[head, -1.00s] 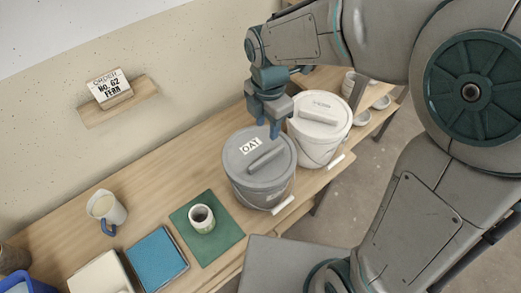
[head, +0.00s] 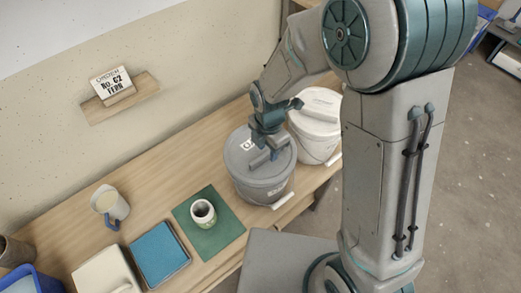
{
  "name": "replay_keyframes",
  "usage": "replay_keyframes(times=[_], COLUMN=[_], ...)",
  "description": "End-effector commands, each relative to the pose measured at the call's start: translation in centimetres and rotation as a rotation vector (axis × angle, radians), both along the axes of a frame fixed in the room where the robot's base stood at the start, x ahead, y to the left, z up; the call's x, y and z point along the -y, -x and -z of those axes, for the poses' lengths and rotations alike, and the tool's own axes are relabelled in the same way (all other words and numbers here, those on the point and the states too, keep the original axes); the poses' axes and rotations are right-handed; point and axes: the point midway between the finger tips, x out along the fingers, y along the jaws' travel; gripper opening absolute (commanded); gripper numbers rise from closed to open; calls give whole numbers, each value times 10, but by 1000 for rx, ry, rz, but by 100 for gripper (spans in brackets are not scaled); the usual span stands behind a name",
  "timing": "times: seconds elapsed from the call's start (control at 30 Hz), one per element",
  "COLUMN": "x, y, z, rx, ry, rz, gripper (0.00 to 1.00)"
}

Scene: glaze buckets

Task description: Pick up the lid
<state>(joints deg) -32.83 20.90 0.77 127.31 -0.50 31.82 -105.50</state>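A grey bucket (head: 262,188) stands on the wooden table with a grey lid (head: 237,158) on it. The lid has a raised bar handle and a white label, now partly covered. A white bucket (head: 318,147) with a white lid (head: 322,105) stands just behind it to the right, partly hidden by my arm. My gripper (head: 266,154) points down at the handle of the grey lid, its fingertips at the bar. I cannot tell whether the fingers touch the bar or are closed on it. The grey lid sits on its bucket.
A small cup (head: 203,213) stands on a green mat (head: 225,233) in front of the grey bucket. An order card (head: 112,86) stands on a wall shelf (head: 120,101).

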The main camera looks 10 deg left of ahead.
Motion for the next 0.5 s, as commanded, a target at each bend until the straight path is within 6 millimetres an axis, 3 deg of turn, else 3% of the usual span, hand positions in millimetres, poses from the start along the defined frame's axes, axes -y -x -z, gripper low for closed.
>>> replay_keyframes(times=[0.2, 0.5], x=[0, 0], y=[0, 0], z=[15, 16], rx=[-1, 0], ry=[1, 0], rz=[-1, -1], gripper=[37, 37])
